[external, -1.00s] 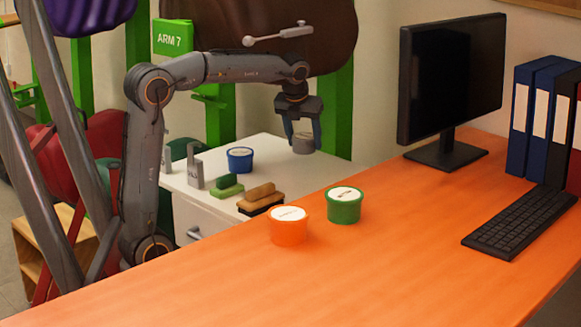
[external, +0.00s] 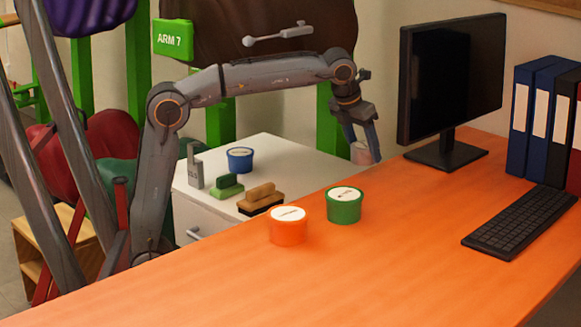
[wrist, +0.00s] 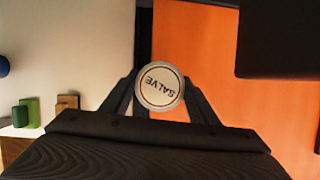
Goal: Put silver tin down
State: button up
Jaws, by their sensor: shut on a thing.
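The silver tin (wrist: 160,87) is between my gripper's fingers (wrist: 160,95) in the wrist view, its white lid reading "SALVE". In the external view my gripper (external: 362,145) is shut on the tin (external: 361,153), which is partly hidden by a finger. The gripper is tilted and holds the tin near the back edge of the orange desk (external: 400,250), by the gap to the white cabinet. I cannot tell exactly how high the tin is.
The monitor (external: 450,85) stands close to the right of my gripper. An orange tub (external: 288,228) and a green tub (external: 344,208) stand on the desk. A blue tub (external: 240,161) and brushes (external: 261,199) are on the white cabinet (external: 300,160). The front desk area is clear.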

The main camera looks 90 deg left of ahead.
jog(key=w+d+r+m+p, duration=0.1)
jog(key=w+d+r+p, duration=0.4)
jog(key=d+p, duration=0.55)
jog(key=w+d+r+m+p, duration=0.1)
jog(key=w+d+r+p, duration=0.1)
jog(key=w+d+p, duration=0.9)
jog(key=s+d+m+h+p, duration=0.1)
jog(key=s+d+p, duration=0.6)
jog(key=p, duration=1.8)
jog(key=shift+t, duration=0.3)
jog(key=shift+w+d+f+p, duration=0.2)
jog(key=shift+w+d+f, duration=0.15)
jog(key=shift+f, duration=1.35)
jog(key=shift+w+d+f+p, duration=0.2)
jog(key=shift+w+d+f, duration=0.15)
jog(key=shift+f, duration=1.3)
jog(key=shift+w+d+f+p, duration=0.25)
jog(key=shift+w+f, duration=0.2)
jog(key=shift+f, duration=1.25)
jog(key=shift+f, duration=0.2)
jog(key=o, duration=1.2)
jog(key=shift+c, duration=0.2)
